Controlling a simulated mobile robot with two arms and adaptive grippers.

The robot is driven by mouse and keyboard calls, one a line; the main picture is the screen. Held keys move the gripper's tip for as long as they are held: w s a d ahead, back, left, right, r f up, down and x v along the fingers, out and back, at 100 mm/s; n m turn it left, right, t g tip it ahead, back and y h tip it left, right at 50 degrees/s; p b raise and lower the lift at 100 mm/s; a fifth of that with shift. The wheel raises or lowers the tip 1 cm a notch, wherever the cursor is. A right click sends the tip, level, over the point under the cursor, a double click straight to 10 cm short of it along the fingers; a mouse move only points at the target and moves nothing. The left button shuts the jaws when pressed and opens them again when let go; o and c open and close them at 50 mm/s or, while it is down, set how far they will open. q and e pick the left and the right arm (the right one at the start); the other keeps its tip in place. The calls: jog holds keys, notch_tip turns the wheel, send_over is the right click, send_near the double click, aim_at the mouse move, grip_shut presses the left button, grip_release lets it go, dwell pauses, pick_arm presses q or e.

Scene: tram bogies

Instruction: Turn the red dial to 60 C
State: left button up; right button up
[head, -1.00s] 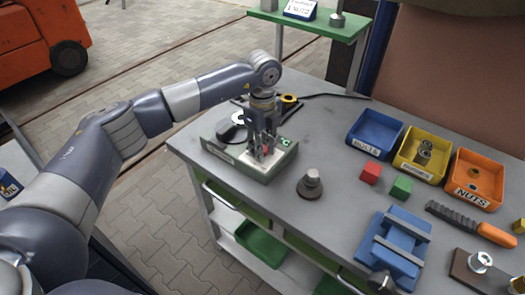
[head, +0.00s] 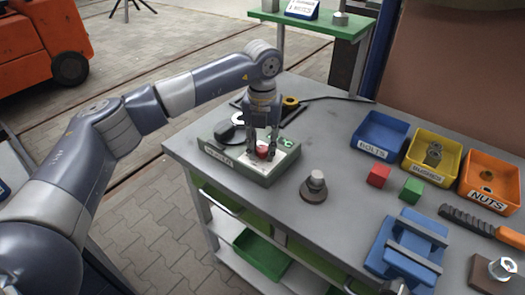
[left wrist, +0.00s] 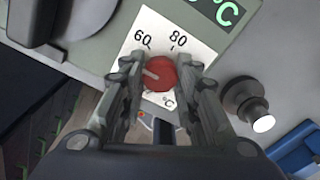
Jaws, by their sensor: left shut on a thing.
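The red dial (head: 262,153) sits on the white plate of a grey-green control box (head: 268,177) at the left end of the workbench. In the left wrist view the red dial (left wrist: 160,74) has a white pointer line aimed left and slightly up. The printed 60 and its tick lie above and left of the dial, 80 above and right. The pointer is not in line with the 60 tick. My left gripper (head: 262,148) points down over the box, its fingers (left wrist: 161,78) shut on the dial from both sides. My right gripper is not in view.
A black knob-like part (head: 232,132) stands on the same box, left of the dial. A grey stepped part (head: 314,187) stands right of the box. Blue, yellow and orange bins (head: 490,182), two small cubes and a blue vise (head: 408,245) are farther right.

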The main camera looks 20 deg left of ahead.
aim_at(261, 149)
pick_arm(q)
jog(key=m+b, duration=0.1)
jog(key=m, duration=0.2)
jog(key=shift+a+m+b, duration=0.1)
jog(key=shift+m+b, duration=0.3)
jog(key=shift+m, duration=1)
jog(key=shift+r, duration=0.1)
jog(key=o, duration=1.1)
jog(key=shift+c, duration=0.2)
notch_tip(261, 149, up, 12)
